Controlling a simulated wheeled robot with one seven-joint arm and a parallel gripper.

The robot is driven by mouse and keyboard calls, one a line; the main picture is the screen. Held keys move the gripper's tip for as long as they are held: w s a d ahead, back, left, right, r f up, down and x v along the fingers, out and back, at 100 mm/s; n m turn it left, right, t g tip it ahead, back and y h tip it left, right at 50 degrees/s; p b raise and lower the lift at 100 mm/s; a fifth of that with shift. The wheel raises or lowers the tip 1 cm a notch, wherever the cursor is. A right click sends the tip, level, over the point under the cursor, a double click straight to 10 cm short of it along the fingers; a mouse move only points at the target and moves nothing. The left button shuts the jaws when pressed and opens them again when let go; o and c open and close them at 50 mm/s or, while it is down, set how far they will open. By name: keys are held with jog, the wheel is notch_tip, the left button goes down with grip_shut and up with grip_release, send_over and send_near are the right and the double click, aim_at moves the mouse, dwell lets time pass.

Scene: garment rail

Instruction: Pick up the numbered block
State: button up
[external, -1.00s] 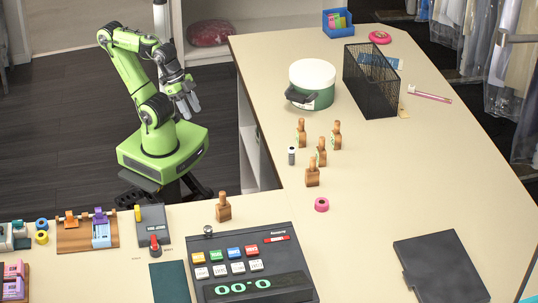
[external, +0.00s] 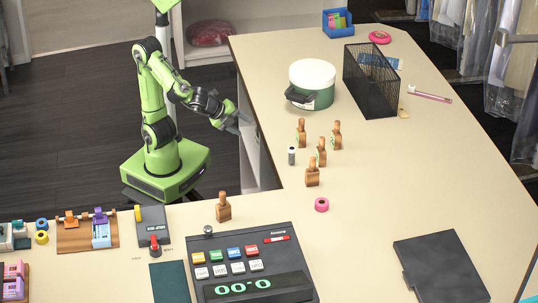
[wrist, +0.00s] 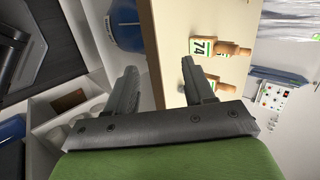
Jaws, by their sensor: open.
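Several wooden blocks with knob handles stand on the beige counter, among them a back one (external: 301,134), a right one (external: 336,136), a middle one (external: 321,153) and a front one (external: 312,173). Another (external: 223,208) stands apart near the console. In the wrist view one block (wrist: 203,47) shows "74" on a white and green label; a second block (wrist: 226,84) is partly hidden behind a finger. I cannot tell which block in the external view carries 74. My gripper (external: 243,124) is open and empty, left of the blocks by the counter's edge; it also shows in the wrist view (wrist: 159,70).
A small white and black cylinder (external: 291,156) and a pink roll (external: 321,204) stand close to the blocks. A green and white pot (external: 312,84) and a black mesh holder (external: 371,82) are behind.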

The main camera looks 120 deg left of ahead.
jog(key=w+a+f+m+y+b, duration=0.3)
jog(key=f+m, duration=0.1)
jog(key=m, duration=0.1)
jog(key=m+t+y+b, duration=0.3)
jog(key=m+t+y, duration=0.15)
jog(key=m, duration=0.75)
send_near(301, 132)
notch_tip(301, 132, up, 2)
jog(key=s+d, duration=0.2)
jog(key=s, duration=0.1)
jog(key=shift+t+h, duration=0.25)
jog(key=shift+t, duration=0.2)
jog(key=p+x, duration=0.2)
jog(key=x, duration=0.3)
jog(key=p+x, duration=0.2)
jog(key=x, duration=0.3)
jog(key=r+p+x, duration=0.1)
jog(key=p+x, duration=0.1)
jog(key=x, duration=0.4)
jog(key=shift+s+r, duration=0.1)
jog(key=shift+d, duration=0.1)
jog(key=shift+c, duration=0.3)
grip_shut()
